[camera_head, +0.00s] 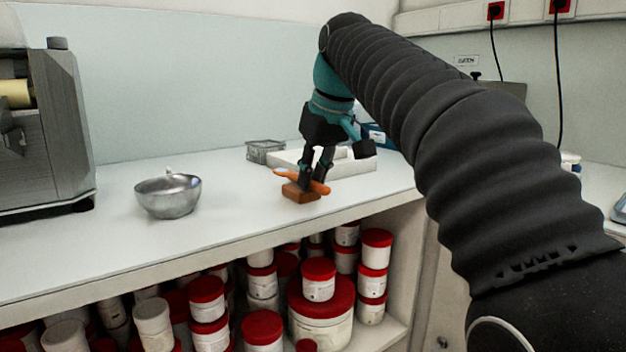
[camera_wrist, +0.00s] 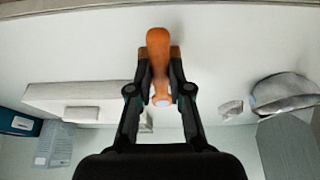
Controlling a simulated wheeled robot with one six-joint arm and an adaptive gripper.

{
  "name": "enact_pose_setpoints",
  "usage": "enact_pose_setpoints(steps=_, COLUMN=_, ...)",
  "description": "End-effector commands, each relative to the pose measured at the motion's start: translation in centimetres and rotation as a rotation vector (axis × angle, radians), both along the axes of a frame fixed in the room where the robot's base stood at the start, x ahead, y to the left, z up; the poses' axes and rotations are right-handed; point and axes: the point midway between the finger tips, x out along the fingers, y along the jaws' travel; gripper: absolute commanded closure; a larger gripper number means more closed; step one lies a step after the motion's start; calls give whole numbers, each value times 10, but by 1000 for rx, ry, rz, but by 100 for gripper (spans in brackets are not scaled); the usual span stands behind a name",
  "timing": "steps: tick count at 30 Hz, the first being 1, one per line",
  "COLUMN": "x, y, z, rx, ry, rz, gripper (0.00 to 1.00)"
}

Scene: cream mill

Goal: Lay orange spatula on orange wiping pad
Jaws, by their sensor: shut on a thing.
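The orange spatula (camera_head: 319,187) is between the fingers of my gripper (camera_head: 314,180), which is shut on it. In the wrist view the spatula (camera_wrist: 158,55) shows its rounded orange end at the top and passes between the fingertips of my gripper (camera_wrist: 160,92). The orange-brown wiping pad (camera_head: 301,194) lies on the white counter directly below the spatula. In the wrist view parts of the pad (camera_wrist: 175,54) show on both sides behind the spatula. I cannot tell whether the spatula touches the pad.
A metal bowl (camera_head: 168,196) stands to the left on the counter (camera_head: 115,230). A white tray (camera_head: 352,168) and a wire basket (camera_head: 265,151) are behind the pad. A grey machine (camera_head: 45,130) stands at the far left. Red-lidded jars (camera_head: 318,279) fill the shelf below.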

Motion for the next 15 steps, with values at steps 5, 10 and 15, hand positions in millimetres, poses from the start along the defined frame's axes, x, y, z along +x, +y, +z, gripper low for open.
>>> enact_pose_setpoints(steps=5, x=0, y=0, z=1, rx=1, ry=-1, rz=0, gripper=100)
enact_pose_setpoints(steps=10, x=0, y=0, z=-3, rx=1, ry=-1, rz=0, gripper=100)
enact_pose_setpoints(steps=15, x=0, y=0, z=-3, rx=1, ry=-1, rz=0, gripper=56)
